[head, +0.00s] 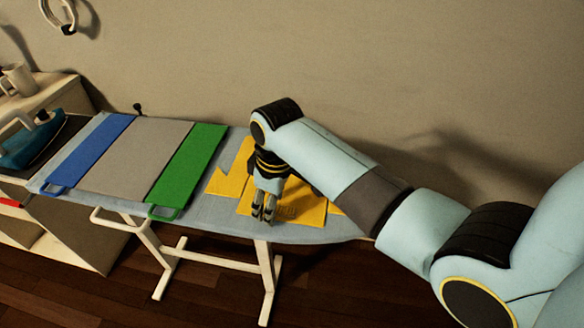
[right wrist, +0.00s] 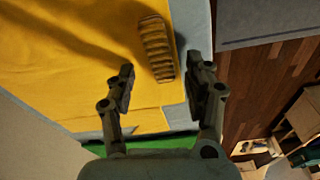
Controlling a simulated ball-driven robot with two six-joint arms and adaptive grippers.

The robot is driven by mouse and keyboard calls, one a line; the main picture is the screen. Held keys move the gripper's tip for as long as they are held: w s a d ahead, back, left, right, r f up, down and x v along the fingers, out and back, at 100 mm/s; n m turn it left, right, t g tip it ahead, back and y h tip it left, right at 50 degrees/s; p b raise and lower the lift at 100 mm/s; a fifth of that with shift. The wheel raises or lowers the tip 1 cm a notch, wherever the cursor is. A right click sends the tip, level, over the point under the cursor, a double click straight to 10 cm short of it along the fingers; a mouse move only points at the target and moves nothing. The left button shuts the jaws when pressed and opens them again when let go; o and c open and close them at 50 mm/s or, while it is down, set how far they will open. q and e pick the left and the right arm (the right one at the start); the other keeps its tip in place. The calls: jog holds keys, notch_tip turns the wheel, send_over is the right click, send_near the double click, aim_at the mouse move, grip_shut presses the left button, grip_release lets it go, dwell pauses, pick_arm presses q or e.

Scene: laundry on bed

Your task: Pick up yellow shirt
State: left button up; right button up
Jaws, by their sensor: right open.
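The yellow shirt (head: 290,198) lies flat on the right part of the ironing board (head: 215,212). It fills much of the right wrist view (right wrist: 90,50), with a ribbed, darker yellow patch (right wrist: 157,50) near its edge. My right gripper (head: 263,216) points down over the shirt and hides part of it. In the right wrist view the two fingers (right wrist: 164,80) are apart, with the shirt's edge and the ribbed patch showing between and beyond them. Nothing is held between the fingers. My left gripper is not in view.
A folding board with blue (head: 88,152), grey (head: 132,157) and green (head: 188,170) panels lies on the board's left part. A teal iron (head: 30,140) and a mug (head: 17,79) stand at far left. The wall is behind.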

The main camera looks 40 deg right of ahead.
jog(key=shift+c, duration=0.2)
grip_shut()
jog(key=shift+r, duration=0.1)
